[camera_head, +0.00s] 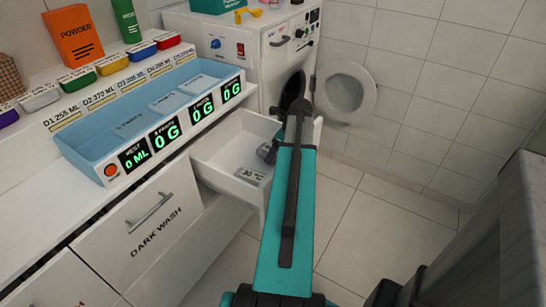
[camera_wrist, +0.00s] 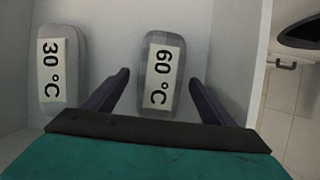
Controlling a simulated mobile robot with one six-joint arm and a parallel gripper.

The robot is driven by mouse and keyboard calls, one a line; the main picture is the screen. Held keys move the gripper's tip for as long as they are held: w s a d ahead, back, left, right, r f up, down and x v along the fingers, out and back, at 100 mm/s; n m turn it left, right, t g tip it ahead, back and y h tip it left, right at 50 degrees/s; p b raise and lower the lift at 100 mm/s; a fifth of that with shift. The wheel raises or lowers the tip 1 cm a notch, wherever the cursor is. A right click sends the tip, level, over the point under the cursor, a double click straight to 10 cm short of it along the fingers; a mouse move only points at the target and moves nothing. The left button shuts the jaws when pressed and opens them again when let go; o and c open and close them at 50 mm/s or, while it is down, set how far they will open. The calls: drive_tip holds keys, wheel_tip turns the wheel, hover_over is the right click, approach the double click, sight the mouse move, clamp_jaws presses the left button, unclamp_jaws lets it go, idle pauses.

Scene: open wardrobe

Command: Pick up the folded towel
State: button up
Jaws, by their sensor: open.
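Two flat, rounded, folded-looking bundles lie in an open white drawer (camera_head: 222,150). In the wrist view, one is light grey with a "30 °C" label (camera_wrist: 50,65), at the left. The other is grey checked with a "60 °C" label (camera_wrist: 160,75), in the middle. I cannot tell for sure which is the towel. My gripper (camera_wrist: 162,78) is open above the drawer, its dark fingers on either side of the checked bundle's lower part. The fingers look empty; contact cannot be told. In the head view, my arm covers the drawer's right part.
A washing machine (camera_head: 262,55) with its round door (camera_head: 345,91) open stands behind the drawer. A blue tray (camera_head: 85,135) with scale displays sits on the counter at left. A closed "DARK WASH" drawer (camera_head: 135,245) is nearer.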

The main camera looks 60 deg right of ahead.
drive_tip(key=shift+x, duration=0.75)
drive_tip(key=c, duration=1.2)
drive_tip(key=shift+o, duration=0.2)
drive_tip(key=shift+r, duration=0.2)
drive_tip(key=shift+r, duration=4.85)
